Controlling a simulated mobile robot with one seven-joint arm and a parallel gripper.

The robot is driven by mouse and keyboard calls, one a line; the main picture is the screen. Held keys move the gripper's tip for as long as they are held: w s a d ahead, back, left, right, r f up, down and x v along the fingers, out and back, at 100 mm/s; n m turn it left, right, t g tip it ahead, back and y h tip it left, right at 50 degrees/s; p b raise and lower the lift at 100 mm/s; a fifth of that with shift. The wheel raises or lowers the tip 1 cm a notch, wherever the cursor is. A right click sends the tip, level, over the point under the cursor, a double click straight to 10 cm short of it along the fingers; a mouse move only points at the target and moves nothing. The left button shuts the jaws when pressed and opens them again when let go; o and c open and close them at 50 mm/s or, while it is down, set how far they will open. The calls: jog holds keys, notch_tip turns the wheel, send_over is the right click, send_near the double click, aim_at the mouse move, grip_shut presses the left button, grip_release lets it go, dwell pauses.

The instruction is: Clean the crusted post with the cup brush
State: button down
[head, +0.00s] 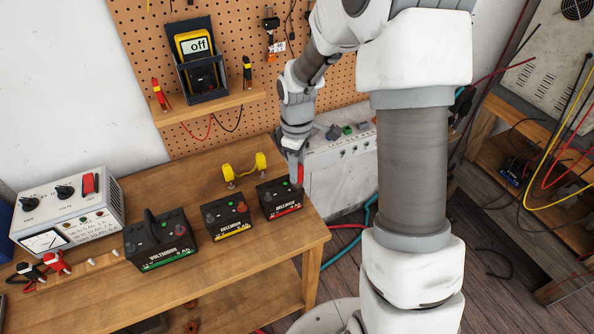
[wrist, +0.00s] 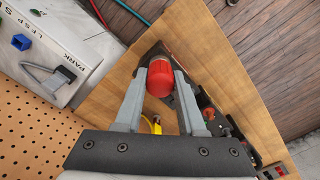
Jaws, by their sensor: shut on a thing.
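My gripper (head: 296,168) is shut on a red, rounded tool (head: 300,174), which looks like the cup brush's handle. In the wrist view the red tool (wrist: 160,78) sits between the two grey fingers (wrist: 160,92); its bristle end is hidden. It is over the right end of the red-striped battery (head: 279,200), at the bench's right end. I cannot tell whether it touches a post there. A yellow-striped battery (head: 229,217) and a green-striped battery (head: 160,243) with a black handle stand to the left. I cannot make out which post is crusted.
A white meter box (head: 65,212) and clamps (head: 53,262) are at the bench's left. A grey-white machine (head: 340,165) stands beyond the bench's right end. The front bench top (head: 225,262) is clear.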

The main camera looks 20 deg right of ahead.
jog(key=shift+m, duration=0.6)
jog(key=n+p, duration=0.1)
jog(key=n, duration=0.2)
jog(key=shift+r, duration=0.15)
jog(key=n+p, duration=0.2)
jog(key=n, duration=0.2)
jog(key=shift+r, duration=0.1)
jog(key=shift+n+p, duration=0.55)
jog(key=shift+n, duration=0.65)
jog(key=shift+f, duration=0.25)
